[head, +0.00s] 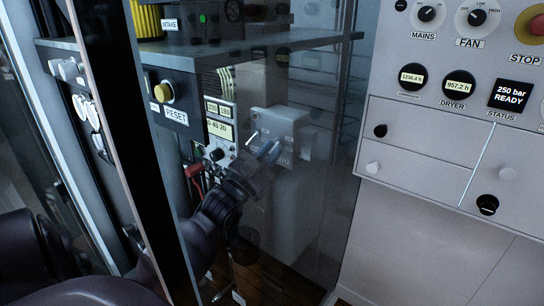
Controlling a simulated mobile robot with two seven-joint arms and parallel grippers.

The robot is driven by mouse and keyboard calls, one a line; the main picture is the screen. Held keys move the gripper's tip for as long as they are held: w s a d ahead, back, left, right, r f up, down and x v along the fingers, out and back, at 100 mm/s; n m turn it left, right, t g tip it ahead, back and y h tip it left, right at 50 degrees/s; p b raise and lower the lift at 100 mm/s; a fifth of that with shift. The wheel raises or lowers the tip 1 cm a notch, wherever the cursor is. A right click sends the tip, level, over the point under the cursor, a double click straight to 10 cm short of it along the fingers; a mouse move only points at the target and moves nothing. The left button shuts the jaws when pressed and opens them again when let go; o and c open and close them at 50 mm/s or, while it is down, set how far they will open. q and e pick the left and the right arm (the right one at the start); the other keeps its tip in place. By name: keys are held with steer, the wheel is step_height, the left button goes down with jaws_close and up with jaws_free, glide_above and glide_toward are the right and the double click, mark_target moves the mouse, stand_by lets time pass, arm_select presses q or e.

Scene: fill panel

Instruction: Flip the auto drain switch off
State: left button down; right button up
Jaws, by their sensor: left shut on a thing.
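A light grey box (285,122) stands behind a tinted clear panel, in the middle of the head view. Its small front markings are too faint to read. My left gripper (262,147) is at the lower front of this box, seen through the panel. Its fingers are shut on a small part there, which looks like the auto drain switch. The fingers and the dim panel hide most of that part, so its position cannot be told. My right gripper is not in view.
A white control panel (440,130) with knobs and gauges is at the right.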

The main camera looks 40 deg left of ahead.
arm_select(q)
steer(key=c, duration=1.1)
jaws_free()
steer(key=b+v, duration=0.1)
steer(key=v, duration=1)
steer(key=shift+w, duration=0.1)
steer(key=shift+f, duration=0.1)
